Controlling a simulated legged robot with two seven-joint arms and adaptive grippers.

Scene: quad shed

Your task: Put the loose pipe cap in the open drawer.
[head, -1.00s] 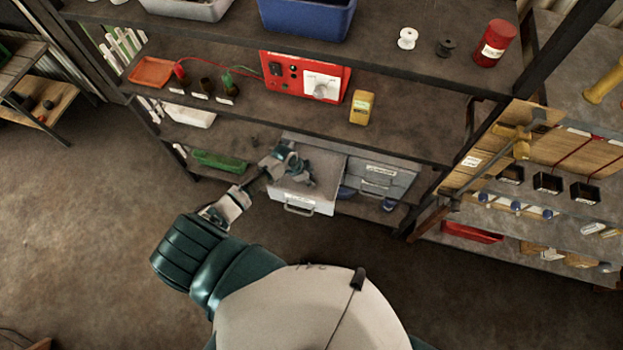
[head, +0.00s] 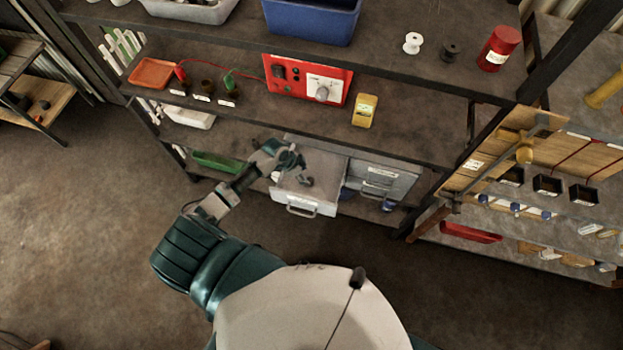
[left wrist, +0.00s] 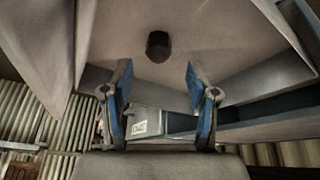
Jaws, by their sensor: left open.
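The grey drawer (head: 322,208) stands open low on the shelf rack, its handle facing me. The pipe cap (head: 306,182) is a small dark piece inside the drawer. In the left wrist view the dark cap (left wrist: 158,45) rests on the pale drawer floor (left wrist: 225,35), apart from the fingers. My left gripper (head: 294,164) is over the left part of the drawer. In the left wrist view its two blue-padded fingers (left wrist: 157,70) are spread, with nothing between them. My right gripper is in neither view.
Another grey drawer (head: 380,175) is to the right of the open one. The shelf above holds a red power unit (head: 308,82) and a yellow meter (head: 364,110). A green tray (head: 217,161) lies left of my gripper. The floor in front is clear.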

